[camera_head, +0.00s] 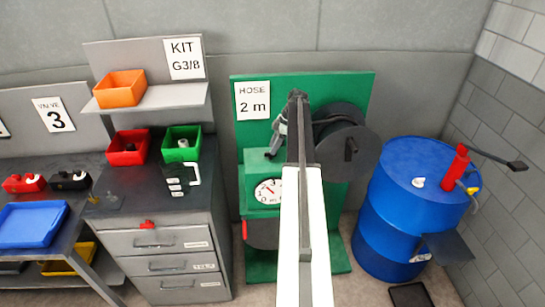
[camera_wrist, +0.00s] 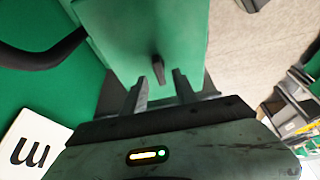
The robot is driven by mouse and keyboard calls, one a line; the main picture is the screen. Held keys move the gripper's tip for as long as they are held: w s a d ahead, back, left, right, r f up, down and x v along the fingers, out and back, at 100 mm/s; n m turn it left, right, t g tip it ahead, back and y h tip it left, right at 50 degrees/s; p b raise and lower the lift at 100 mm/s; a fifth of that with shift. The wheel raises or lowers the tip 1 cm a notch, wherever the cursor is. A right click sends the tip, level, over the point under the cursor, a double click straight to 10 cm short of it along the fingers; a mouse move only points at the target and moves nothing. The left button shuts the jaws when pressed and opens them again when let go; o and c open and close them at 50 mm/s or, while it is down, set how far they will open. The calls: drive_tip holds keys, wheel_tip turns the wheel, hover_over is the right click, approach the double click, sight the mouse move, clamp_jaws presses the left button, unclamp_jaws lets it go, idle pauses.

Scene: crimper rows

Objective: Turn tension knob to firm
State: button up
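The tension knob is a small black pointer-shaped knob (camera_wrist: 157,70) on the green housing of the hose machine, seen in the wrist view. My gripper (camera_wrist: 159,80) is open, with its two dark fingers apart and the knob in line between their tips. I cannot tell whether either finger touches it. In the head view my gripper (camera_head: 278,140) is over the top of the green box (camera_head: 255,175), partly hidden by my arm. No firm marking is readable.
A round white dial (camera_head: 268,192) is on the box's front. A black hose reel (camera_head: 345,145) stands close to the right. The "HOSE 2 m" sign (camera_head: 253,100) is on the green backboard. A blue drum (camera_head: 405,220) stands further right, a drawer cabinet (camera_head: 165,255) at left.

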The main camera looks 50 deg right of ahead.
drive_tip(key=b+x, duration=0.1)
drive_tip(key=x, duration=0.1)
drive_tip(key=shift+f, duration=0.35)
drive_tip(key=shift+r, duration=0.15)
